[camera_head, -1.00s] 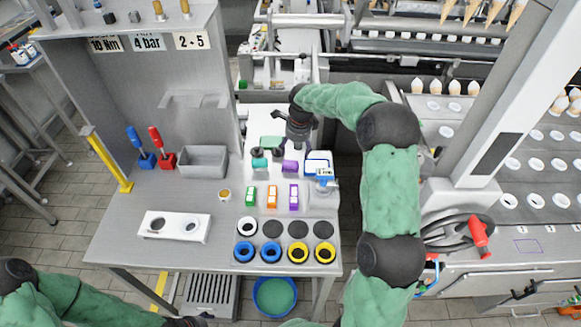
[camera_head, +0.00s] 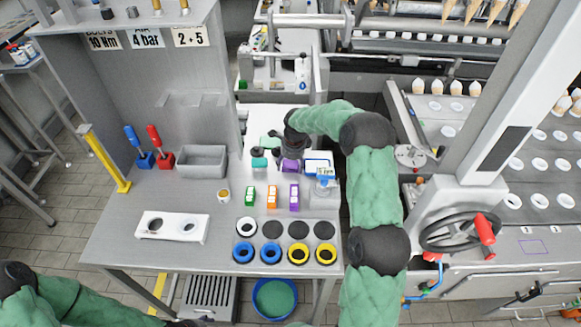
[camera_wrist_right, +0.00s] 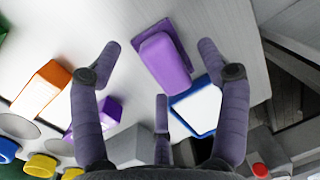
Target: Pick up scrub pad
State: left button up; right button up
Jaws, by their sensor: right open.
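A flat green pad (camera_head: 268,142), which looks like the scrub pad, lies at the back of the metal table, partly hidden by my right gripper. My right gripper (camera_head: 291,156) is above the table just right of the pad, over a purple piece (camera_head: 290,166). In the right wrist view, my right gripper (camera_wrist_right: 160,62) has its fingers spread and empty. The purple piece (camera_wrist_right: 164,62) lies below and between the fingertips there, with no clear contact. I cannot make out the green pad in that view. Only my left arm shows at the lower left.
A teal piece (camera_head: 259,162) stands left of the purple piece, and a blue-rimmed white tray (camera_head: 318,165) is to its right. Green (camera_head: 250,196), orange (camera_head: 272,197) and purple (camera_head: 294,197) boxes stand in front. A grey bin (camera_head: 202,161) is to the left.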

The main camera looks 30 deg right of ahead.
jog(key=c, duration=1.4)
jog(key=shift+o, duration=0.2)
jog(key=shift+r, duration=0.35)
notch_tip(320, 180, up, 2)
jog(key=shift+p, duration=0.35)
jog(key=s+a+r+p, duration=0.1)
jog(key=s+a+r, duration=0.7)
jog(key=a+r, duration=0.2)
jog(key=shift+s+a, duration=0.25)
jog(key=shift+a, duration=0.35)
jog(key=shift+r, duration=0.1)
